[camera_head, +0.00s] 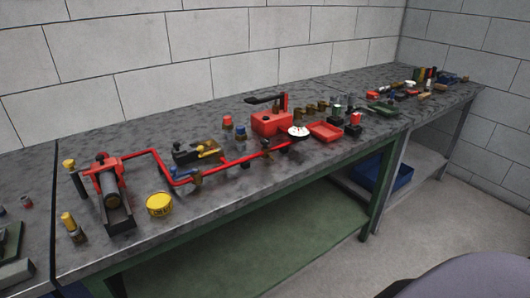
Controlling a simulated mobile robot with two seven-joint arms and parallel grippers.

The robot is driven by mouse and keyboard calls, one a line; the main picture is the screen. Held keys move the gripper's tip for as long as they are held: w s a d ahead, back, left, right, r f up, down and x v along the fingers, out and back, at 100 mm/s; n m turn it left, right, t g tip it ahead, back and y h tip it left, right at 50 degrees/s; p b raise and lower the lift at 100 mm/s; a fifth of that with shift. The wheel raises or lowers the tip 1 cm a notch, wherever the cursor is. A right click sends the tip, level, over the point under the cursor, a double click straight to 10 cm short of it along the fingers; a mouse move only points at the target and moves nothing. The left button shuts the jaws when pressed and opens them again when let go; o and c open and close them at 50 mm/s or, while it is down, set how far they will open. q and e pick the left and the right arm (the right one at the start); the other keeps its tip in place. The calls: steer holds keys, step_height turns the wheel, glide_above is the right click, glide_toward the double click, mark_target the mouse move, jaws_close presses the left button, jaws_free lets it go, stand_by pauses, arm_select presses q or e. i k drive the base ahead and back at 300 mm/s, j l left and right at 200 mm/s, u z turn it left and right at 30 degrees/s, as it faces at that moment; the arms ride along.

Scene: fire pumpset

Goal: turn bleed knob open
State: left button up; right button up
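A red pumpset stands on the grey bench top. At its left end is a red frame around a dark cylinder (111,188). A red pipe (232,162) runs from it to the right, with small brass-coloured fittings along it. A white round gauge (298,131) sits near the pipe's right end, by a red box (271,123) with a black handle on top. Small knob-like parts show on the pipe, but they are too small to tell which is the bleed knob or how it is turned. Neither of my grippers is in view.
A yellow tin (159,204) stands near the bench's front edge. A yellow-topped bottle (72,226) is at left. A red tray (325,131) and several small parts lie to the right. A blue bin (385,174) is on the lower shelf. The front strip of bench is mostly clear.

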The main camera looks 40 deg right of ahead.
mark_target(265, 141)
steer(key=i+l, duration=0.25)
steer(key=i, duration=0.2)
steer(key=i+z, duration=0.1)
steer(key=z, duration=0.95)
